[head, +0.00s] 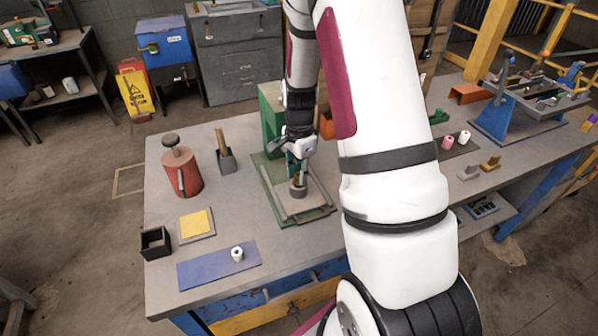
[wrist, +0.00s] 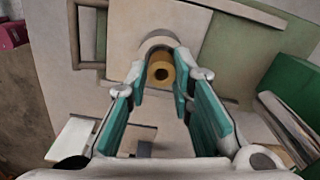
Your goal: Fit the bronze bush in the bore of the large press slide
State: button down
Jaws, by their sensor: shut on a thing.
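My gripper (head: 299,166) points down over the green press on the bench and is shut on the bronze bush (head: 297,179). In the wrist view the bush (wrist: 161,71) is a yellow-brown ring with a dark hole, between the teal fingertips (wrist: 160,84). A grey round part with a rim (head: 298,191), which looks like the large press slide, stands on the press plate right below the bush. In the wrist view its pale rim (wrist: 160,41) shows behind the bush. I cannot tell whether the bush's lower end is above the bore or inside it.
The green press column (head: 271,118) stands close behind my gripper. To the left are a red can (head: 181,172), a grey holder with a bronze rod (head: 225,157), a yellow pad (head: 196,222) and a black box (head: 155,242). A white cylinder (head: 237,254) stands on a blue mat (head: 205,270).

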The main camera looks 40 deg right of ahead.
jog(key=shift+f+b, duration=0.3)
jog(key=shift+f, duration=0.5)
jog(key=c, duration=1.3)
grip_release()
jog(key=shift+r, duration=0.1)
notch_tip(320, 180, up, 12)
jog(key=shift+f, duration=0.1)
